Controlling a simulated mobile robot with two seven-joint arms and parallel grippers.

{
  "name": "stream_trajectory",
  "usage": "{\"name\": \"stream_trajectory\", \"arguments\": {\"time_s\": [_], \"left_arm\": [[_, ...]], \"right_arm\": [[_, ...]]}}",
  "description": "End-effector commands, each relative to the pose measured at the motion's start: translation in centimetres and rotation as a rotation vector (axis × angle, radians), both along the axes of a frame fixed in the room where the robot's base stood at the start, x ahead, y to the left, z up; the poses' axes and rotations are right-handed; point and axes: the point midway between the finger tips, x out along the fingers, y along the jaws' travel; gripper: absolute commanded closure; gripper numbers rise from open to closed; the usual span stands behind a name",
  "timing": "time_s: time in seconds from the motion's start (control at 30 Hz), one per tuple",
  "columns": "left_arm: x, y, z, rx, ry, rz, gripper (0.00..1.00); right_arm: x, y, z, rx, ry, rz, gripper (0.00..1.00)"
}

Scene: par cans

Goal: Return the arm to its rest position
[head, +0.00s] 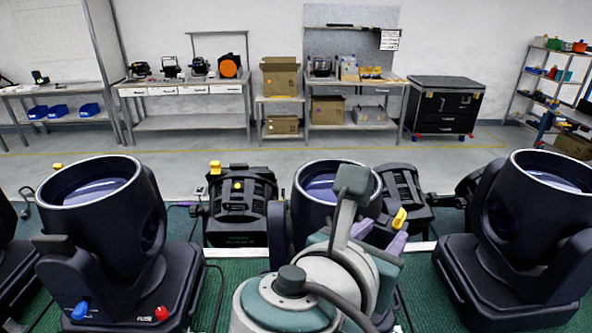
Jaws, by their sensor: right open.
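My right arm rises from the bottom centre of the head view, with grey and teal links bent in front of the middle stage light. My right gripper (381,236) shows partly behind the arm, with two purple fingers apart and nothing seen between them. The middle light (312,187) is partly hidden by my arm. A large black light (98,215) stands at the left, with a blue and a red knob on its base. Another large light (535,220) stands at the right. My left gripper is not in view.
The lights stand on a green surface (432,300). Smaller black fixtures (240,205) stand behind them. Workbenches (185,90), a cardboard box (280,78), a black cabinet (444,105) and a shelf (548,85) line the far wall. The floor before them is clear.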

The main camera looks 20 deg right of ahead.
Motion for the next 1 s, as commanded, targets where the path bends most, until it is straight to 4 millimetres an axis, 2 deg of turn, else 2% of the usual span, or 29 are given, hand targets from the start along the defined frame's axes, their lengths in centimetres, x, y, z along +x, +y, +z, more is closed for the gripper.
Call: {"name": "stream_trajectory", "arguments": {"time_s": [0.07,0.17,0.27,0.37,0.43,0.5,0.6,0.7,0.8,1.0], "left_arm": [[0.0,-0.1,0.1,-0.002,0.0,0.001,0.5],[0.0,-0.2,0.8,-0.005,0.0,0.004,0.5],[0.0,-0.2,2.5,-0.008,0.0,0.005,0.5],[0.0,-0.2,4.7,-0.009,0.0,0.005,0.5],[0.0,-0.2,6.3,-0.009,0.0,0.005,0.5],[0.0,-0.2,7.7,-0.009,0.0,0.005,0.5],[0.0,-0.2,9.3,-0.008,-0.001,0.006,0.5],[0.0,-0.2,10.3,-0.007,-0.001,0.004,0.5],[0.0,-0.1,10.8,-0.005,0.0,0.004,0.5],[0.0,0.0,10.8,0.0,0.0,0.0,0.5]], "right_arm": [[-0.1,0.0,0.0,0.006,-0.001,-0.003,0.59],[-1.2,-0.2,-0.3,0.103,-0.015,-0.051,0.59],[-4.1,-0.4,-1.1,0.356,-0.065,-0.201,0.59],[-8.6,-0.5,-1.3,0.706,-0.156,-0.471,0.59],[-11.7,-0.5,-0.5,0.941,-0.243,-0.701,0.59],[-14.3,-0.4,0.9,1.142,-0.335,-0.93,0.59],[-17.2,-0.3,3.7,1.359,-0.456,-1.218,0.59],[-19.1,-0.1,6.4,1.501,-0.546,-1.432,0.59],[-20.1,0.1,8.2,1.581,-0.596,-1.562,0.59],[-20.6,0.2,9.0,1.622,-0.624,-1.633,0.59]]}}
